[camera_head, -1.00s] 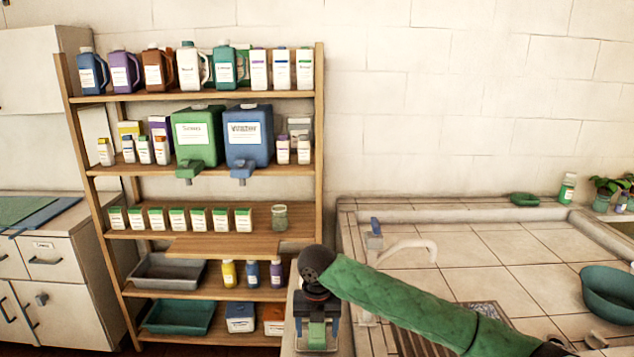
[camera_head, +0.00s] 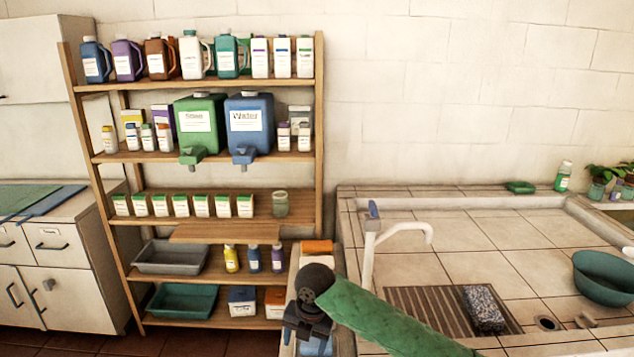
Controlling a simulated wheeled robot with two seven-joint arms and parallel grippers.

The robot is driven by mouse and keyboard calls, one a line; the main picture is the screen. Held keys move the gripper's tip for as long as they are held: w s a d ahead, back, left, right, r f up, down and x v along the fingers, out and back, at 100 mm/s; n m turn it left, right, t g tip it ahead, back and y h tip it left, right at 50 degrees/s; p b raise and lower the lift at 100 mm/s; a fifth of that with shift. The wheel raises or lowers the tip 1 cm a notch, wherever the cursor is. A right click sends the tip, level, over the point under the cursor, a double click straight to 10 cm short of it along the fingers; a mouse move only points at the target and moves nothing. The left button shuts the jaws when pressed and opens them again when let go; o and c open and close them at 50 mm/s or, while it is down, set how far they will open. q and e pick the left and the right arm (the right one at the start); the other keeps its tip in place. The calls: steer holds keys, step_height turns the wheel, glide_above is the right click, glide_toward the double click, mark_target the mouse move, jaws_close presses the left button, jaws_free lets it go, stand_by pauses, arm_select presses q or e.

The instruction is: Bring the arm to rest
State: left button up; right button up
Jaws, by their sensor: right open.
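My right arm (camera_head: 385,322), in a green quilted sleeve, comes in from the lower right across the front of the washbasin. Its dark round wrist joint is at the left end of the sleeve. My right gripper (camera_head: 308,333) hangs below that joint over the narrow ledge left of the basin. It is open, and I see nothing held in it. My left gripper does not show.
A wooden shelf rack (camera_head: 205,230) with jugs, dispensers and trays stands at the left. The tiled washbasin (camera_head: 470,250) has a white tap (camera_head: 390,238), a drain grate (camera_head: 425,304), a speckled block (camera_head: 484,308) and a green bowl (camera_head: 604,278). An orange-topped box (camera_head: 317,247) is behind my wrist.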

steer(key=s+d+f+m+t+y, duration=0.25)
steer(key=s+f+m, duration=0.55)
steer(key=s+m, duration=0.5)
steer(key=s+d+f+m+h, duration=0.2)
steer(key=s+d+f+m, duration=0.1)
steer(key=s+d+m, duration=0.7)
steer(key=s+d+f+m+h, duration=0.2)
steer(key=s+d+f+m, duration=0.1)
steer(key=s+d+m, duration=0.75)
steer(key=s+a+f+n+g, duration=0.1)
steer(key=a+f+n, duration=0.1)
steer(key=f, duration=2.4)
steer(key=shift+a+n+y, duration=0.35)
steer(key=shift+a, duration=0.55)
